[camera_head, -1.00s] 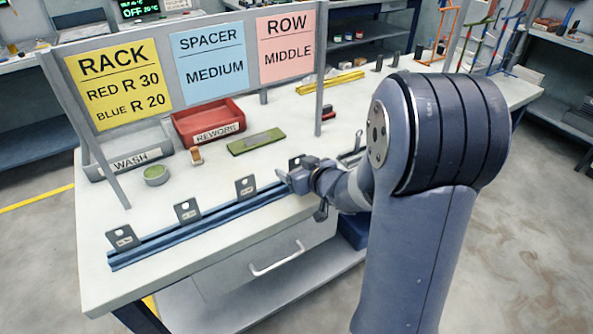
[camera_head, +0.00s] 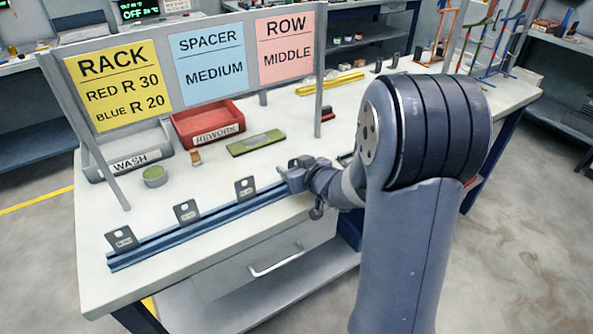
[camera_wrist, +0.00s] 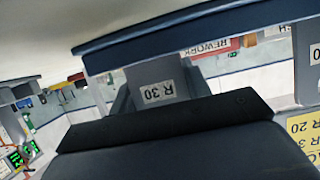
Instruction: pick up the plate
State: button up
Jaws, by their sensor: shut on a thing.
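In the head view only a grey bit of this plate (camera_head: 303,161) shows at the gripper. My gripper (camera_head: 296,177) is shut on it at the right end of the blue rail (camera_head: 200,232). Whether the plate's foot still touches the rail is hidden. Three similar grey plates stand upright along the rail: left (camera_head: 122,238), middle (camera_head: 186,211) and right (camera_head: 245,188).
Behind the rail are a green dish (camera_head: 155,177), a small brown item (camera_head: 195,157), a green flat piece (camera_head: 256,143), a grey WASH bin (camera_head: 105,170) and a red REWORK bin (camera_head: 210,120). A sign frame (camera_head: 318,70) stands over the bench.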

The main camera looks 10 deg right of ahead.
jog(key=shift+c, duration=0.4)
notch_tip(320, 180, up, 10)
jog(key=p, duration=0.4)
jog(key=o, duration=0.5)
jog(key=c, duration=0.5)
jog(key=shift+s, duration=0.1)
